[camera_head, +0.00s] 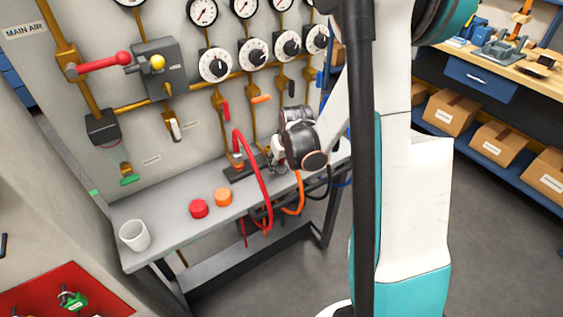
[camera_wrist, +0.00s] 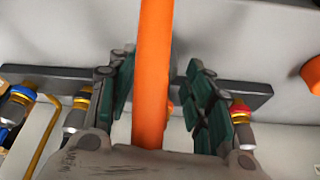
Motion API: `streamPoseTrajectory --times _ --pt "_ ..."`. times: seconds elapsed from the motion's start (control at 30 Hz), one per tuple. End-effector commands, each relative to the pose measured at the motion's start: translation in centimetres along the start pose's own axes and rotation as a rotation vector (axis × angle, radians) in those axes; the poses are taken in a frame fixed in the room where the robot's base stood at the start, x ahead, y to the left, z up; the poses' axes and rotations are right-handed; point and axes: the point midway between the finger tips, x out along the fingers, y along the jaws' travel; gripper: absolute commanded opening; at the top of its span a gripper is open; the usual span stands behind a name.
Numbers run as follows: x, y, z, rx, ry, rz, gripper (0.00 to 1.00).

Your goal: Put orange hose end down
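The orange hose (camera_head: 300,195) hangs below my gripper in the head view and curves down by the front of the grey bench. In the wrist view the orange hose (camera_wrist: 153,70) runs straight between the two fingers of my gripper (camera_wrist: 162,75). The fingers stand apart, with a narrow gap at the left of the hose and a wider one at the right. The hose's lower part goes out of sight behind the gripper body, and I cannot make out its end. In the head view the fingertips are hidden.
On the bench (camera_head: 165,220) are a white cup (camera_head: 135,236), a red cap (camera_head: 199,208) and an orange cap (camera_head: 223,197). A red hose (camera_head: 262,170) arches left of my gripper. A dark rail (camera_wrist: 55,82) with fittings lies behind the fingers. The gauge panel stands behind.

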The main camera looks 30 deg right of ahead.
Motion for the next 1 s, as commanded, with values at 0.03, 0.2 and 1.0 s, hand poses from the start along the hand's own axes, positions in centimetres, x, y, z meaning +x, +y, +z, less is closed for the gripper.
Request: streamPoseTrajectory --times 0.03,0.2,1.0 --pt "0.0 0.0 0.0 0.0 0.0 0.0 0.47" --pt "-0.3 0.0 -0.1 0.0 0.0 0.0 0.47" --pt "-12.7 0.0 -0.5 0.0 0.0 0.0 0.47"
